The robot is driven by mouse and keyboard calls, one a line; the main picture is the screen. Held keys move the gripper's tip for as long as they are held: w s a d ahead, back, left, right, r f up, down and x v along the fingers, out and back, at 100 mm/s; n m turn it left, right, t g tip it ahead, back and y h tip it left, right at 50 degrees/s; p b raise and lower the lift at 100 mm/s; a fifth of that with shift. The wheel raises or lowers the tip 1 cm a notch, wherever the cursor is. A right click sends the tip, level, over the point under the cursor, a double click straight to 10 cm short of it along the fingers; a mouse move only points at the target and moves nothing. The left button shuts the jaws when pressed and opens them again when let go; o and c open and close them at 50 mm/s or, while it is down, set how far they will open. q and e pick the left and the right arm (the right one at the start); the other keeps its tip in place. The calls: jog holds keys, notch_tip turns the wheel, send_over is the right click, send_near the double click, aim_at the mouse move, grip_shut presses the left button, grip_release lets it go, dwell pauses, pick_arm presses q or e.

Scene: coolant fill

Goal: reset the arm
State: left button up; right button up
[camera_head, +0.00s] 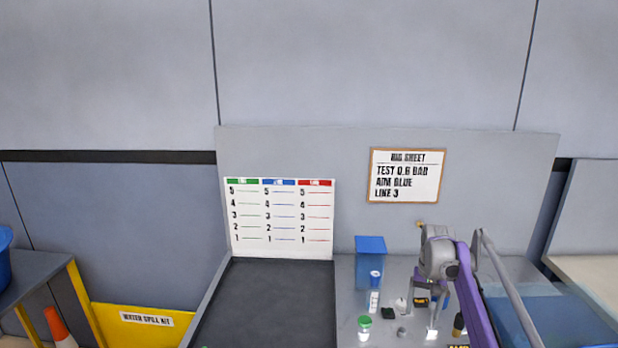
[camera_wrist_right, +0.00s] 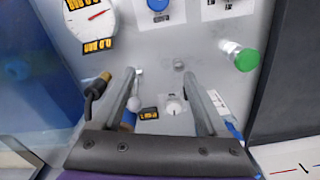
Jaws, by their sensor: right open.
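My right arm comes in from the lower right in the head view. Its purple and grey links bend down to my right gripper (camera_head: 421,316), above the grey bench panel. In the right wrist view, the two grey fingers of my right gripper (camera_wrist_right: 156,72) are spread apart with nothing held between them. Beyond and between them, the panel shows a small round white dial (camera_wrist_right: 174,106) and a black and yellow label (camera_wrist_right: 149,114). A lever with a pale ball end shows beside the left finger. My left arm and gripper are not in view.
A green-capped jar (camera_head: 364,328) stands on the bench, left of my right gripper; it also shows in the wrist view (camera_wrist_right: 245,60). A blue box (camera_head: 370,262) stands behind. A rig sheet (camera_head: 407,176) and chart board (camera_head: 281,218) are at the back. A dark mat (camera_head: 265,305) lies clear.

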jog(key=s+a+r+n+t, duration=0.1)
jog(key=s+a+r, duration=0.25)
jog(key=s, duration=0.45)
jog(key=s+a+r+n+t, duration=0.1)
jog(key=s+a+r+t, duration=0.15)
jog(key=s+a, duration=0.4)
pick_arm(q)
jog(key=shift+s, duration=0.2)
pick_arm(e)
jog(key=s+a+f+n+t, duration=0.1)
jog(key=s+f, duration=0.4)
jog(key=s, duration=0.6)
jog(key=s+a+f+t, duration=0.1)
jog(key=s+f, duration=0.4)
jog(key=s, duration=0.7)
jog(key=shift+s+a+f+n, duration=0.2)
jog(key=shift+a+n, duration=0.2)
jog(key=shift+a, duration=0.2)
